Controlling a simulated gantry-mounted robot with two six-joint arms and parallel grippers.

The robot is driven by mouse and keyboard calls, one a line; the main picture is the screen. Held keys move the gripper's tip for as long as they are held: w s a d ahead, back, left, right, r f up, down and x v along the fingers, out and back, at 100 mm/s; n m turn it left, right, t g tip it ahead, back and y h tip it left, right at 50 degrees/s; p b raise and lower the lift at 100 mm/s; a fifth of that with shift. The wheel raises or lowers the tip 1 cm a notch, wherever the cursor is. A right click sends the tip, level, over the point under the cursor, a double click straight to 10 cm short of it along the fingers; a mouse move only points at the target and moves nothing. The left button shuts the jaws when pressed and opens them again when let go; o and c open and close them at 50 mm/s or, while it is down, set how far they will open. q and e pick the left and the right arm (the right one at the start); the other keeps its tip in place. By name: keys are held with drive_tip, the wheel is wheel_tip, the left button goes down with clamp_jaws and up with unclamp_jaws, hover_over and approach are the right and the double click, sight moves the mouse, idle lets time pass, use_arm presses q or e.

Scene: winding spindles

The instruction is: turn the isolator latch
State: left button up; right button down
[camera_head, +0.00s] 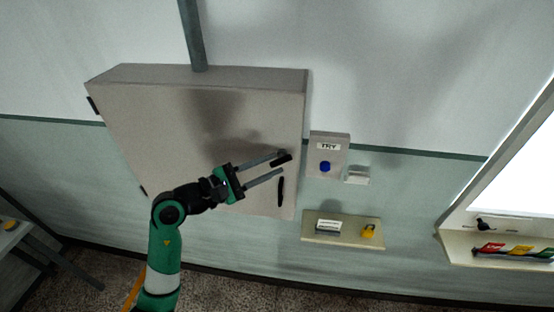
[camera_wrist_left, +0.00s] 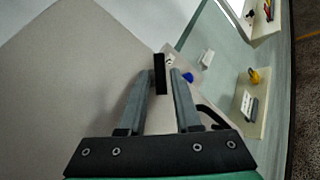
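The isolator latch (camera_head: 282,160) is a short black bar on the front of a grey wall cabinet (camera_head: 160,110), near its right edge. It also shows in the left wrist view (camera_wrist_left: 159,74), standing between the finger ends. My left gripper (camera_head: 280,163) is open at the cabinet front, its two long grey fingers on either side of the latch. In the head view the latch lies nearer the upper finger, with a gap to the lower one. I cannot tell whether either finger touches it. My right gripper is in neither view.
A black door handle (camera_head: 280,191) is just below the latch. Right of the cabinet are a TRY box (camera_head: 328,160) with a blue button, a small white box (camera_head: 357,175), and a shelf (camera_head: 350,240) with a yellow padlock (camera_head: 368,231).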

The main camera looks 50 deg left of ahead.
use_arm(q)
drive_tip(key=shift+w+d, duration=0.2)
drive_tip(key=shift+w, duration=0.95)
clamp_jaws()
drive_tip(key=shift+f+n+t+b, duration=0.35)
drive_tip(key=shift+n+t+b, duration=0.45)
drive_tip(key=shift+b, duration=0.45)
drive_tip(key=shift+n+t+y+b, duration=0.85)
drive_tip(key=shift+n+t+b, duration=0.2)
drive_tip(key=shift+n+b, duration=0.65)
drive_tip(key=shift+n+t+y+b, duration=0.9)
drive_tip(key=shift+n+t+b, duration=0.2)
drive_tip(key=shift+n+b, duration=0.6)
drive_tip(key=shift+n+t+y+b, duration=0.85)
drive_tip(key=shift+n+t+b, duration=0.2)
drive_tip(key=shift+n+b, duration=0.65)
